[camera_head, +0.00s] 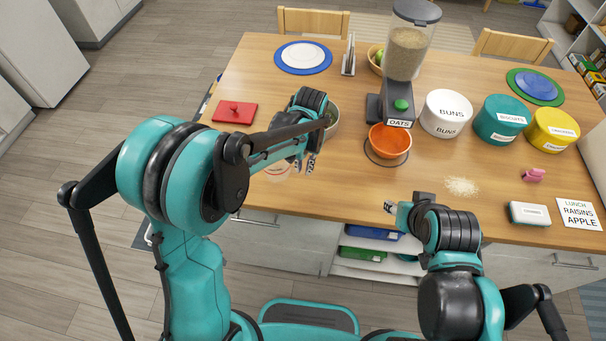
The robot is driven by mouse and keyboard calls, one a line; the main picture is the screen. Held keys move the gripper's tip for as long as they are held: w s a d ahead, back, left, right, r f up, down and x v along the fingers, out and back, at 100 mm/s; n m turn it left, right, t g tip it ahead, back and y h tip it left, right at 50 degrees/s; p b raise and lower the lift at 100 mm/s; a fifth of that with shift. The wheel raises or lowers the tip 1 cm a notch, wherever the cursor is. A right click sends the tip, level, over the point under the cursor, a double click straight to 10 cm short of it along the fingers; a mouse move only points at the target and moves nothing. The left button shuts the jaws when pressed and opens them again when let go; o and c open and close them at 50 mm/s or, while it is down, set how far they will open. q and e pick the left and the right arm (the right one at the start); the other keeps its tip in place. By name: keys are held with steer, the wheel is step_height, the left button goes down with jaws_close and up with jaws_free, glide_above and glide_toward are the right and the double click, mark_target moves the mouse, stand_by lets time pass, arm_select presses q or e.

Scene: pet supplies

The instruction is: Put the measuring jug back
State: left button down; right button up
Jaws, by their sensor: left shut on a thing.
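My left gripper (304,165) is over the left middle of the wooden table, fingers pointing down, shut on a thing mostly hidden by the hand. I take the held thing for the measuring jug, but its outline is not clear. A grey-green round vessel (332,120) shows just right of the hand, partly covered by it. A pale round patch with red marking (277,171) shows below the forearm, partly hidden. My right gripper (390,207) is low at the table's front edge, pointing left. Its fingers are too small to tell open from shut.
An orange bowl (390,141) stands on a dark ring, before the oats dispenser (406,55). Tubs, including the white buns tub (446,113), stand at right. A red lidded piece (235,112) lies left. Spilled grains (461,187) lie at front right. The front middle is clear.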

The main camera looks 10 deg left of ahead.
arm_select(q)
steer(key=shift+a+f+b, duration=0.1)
steer(key=shift+f+b, duration=0.45)
steer(key=shift+f, duration=1.5)
steer(key=c, duration=1.9)
jaws_free()
steer(key=shift+f, duration=0.2)
steer(key=o, duration=0.4)
steer(key=shift+r, duration=0.15)
